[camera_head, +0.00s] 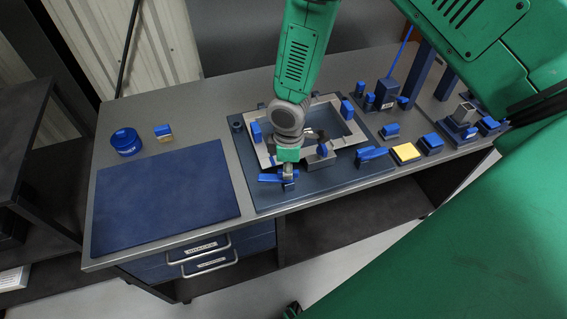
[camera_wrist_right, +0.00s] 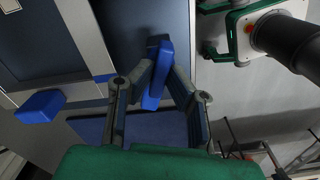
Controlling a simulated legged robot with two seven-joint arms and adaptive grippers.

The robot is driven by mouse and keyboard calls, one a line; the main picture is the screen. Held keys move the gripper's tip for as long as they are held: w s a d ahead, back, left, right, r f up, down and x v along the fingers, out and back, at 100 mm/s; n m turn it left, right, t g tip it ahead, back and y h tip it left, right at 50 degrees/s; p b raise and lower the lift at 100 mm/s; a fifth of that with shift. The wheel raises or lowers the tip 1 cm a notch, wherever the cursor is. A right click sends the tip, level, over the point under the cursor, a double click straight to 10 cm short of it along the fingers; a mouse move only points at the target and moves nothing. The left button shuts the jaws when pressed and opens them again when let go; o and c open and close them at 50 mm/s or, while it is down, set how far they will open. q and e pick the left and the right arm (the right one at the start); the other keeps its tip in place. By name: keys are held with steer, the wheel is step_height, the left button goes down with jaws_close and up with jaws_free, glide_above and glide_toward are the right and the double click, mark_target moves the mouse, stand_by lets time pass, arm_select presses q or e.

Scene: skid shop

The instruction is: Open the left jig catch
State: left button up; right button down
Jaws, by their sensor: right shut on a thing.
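The jig is a light grey frame (camera_head: 264,153) on a dark blue base plate (camera_head: 325,185) on the bench. The left jig catch has a blue lever (camera_head: 268,178) at the frame's front left; a blue lever also shows between my fingers in the wrist view (camera_wrist_right: 158,70). My right gripper (camera_head: 288,178) reaches down to this catch and is shut on the lever, one finger on each side. The gripper partly hides the catch body. The right jig catch (camera_head: 371,154), with a similar blue lever, sits at the front right. My left gripper is not in view.
A blue mat (camera_head: 165,195) lies clear at the bench's left. Behind it are a blue round tin (camera_head: 126,142) and a small blue-and-tan block (camera_head: 163,133). A yellow pad (camera_head: 405,153) and several blue-topped fixtures stand right of the jig. Drawers (camera_head: 205,255) are below the front edge.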

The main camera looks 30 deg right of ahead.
steer(key=shift+s, duration=0.1)
steer(key=n+p, duration=0.1)
steer(key=n, duration=0.1)
steer(key=shift+n, duration=0.4)
steer(key=shift+n+p, duration=0.35)
steer(key=shift+n, duration=0.45)
steer(key=c, duration=1.5)
jaws_free()
